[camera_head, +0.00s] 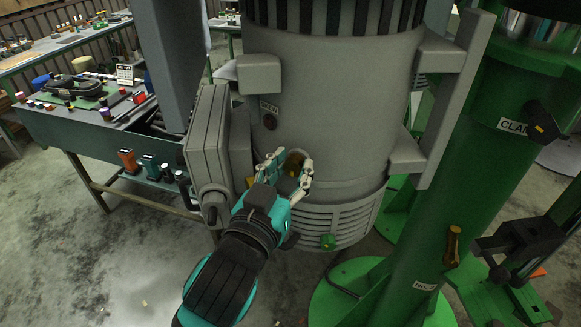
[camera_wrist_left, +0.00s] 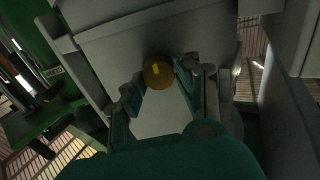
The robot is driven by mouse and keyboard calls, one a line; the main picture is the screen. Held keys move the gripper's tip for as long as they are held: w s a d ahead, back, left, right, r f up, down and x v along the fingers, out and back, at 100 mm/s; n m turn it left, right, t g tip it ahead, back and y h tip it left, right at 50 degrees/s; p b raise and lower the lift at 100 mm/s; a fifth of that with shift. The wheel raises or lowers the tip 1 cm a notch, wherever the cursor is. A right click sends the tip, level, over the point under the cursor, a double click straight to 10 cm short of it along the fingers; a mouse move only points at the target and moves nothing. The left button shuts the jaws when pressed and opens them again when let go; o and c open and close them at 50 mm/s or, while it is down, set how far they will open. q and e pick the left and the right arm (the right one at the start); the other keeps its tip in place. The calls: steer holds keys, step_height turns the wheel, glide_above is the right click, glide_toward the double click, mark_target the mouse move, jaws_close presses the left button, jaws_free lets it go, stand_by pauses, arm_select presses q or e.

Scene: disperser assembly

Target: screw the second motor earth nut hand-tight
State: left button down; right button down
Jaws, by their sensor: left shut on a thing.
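The big grey motor (camera_head: 325,95) stands upright in the middle of the head view, with a finned lower ring. My left gripper (camera_head: 286,168) reaches up to its lower front side, beside the grey terminal box. Its fingers are closed on a small brass-coloured round part, the earth nut (camera_head: 295,161), partly hidden by the fingers. In the left wrist view the nut (camera_wrist_left: 158,74), with a yellow mark, sits between the fingertips (camera_wrist_left: 160,84) against the grey housing. Its thread is hidden. My right gripper is not in view.
The grey terminal box (camera_head: 208,140) is close left of my gripper. A green column (camera_head: 450,165) with labels and a brass-coloured handle (camera_head: 452,246) stands at the right. A dark clamp-like device (camera_head: 515,250) is at far right. A workbench (camera_head: 90,125) with tools stands at the left.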

arm_select(q)
steer(key=shift+m, duration=1.2)
steer(key=m, duration=0.3)
steer(key=shift+d+m, duration=0.1)
steer(key=shift+m, duration=0.2)
steer(key=m, duration=0.6)
steer(key=shift+d+f, duration=0.1)
steer(key=m, duration=0.6)
steer(key=shift+f+m, duration=0.15)
steer(key=shift+m, duration=0.25)
steer(key=m, duration=0.4)
steer(key=shift+f+m, duration=0.15)
steer(key=shift+m, duration=0.25)
steer(key=c, duration=1)
jaws_free()
steer(key=shift+o, duration=0.2)
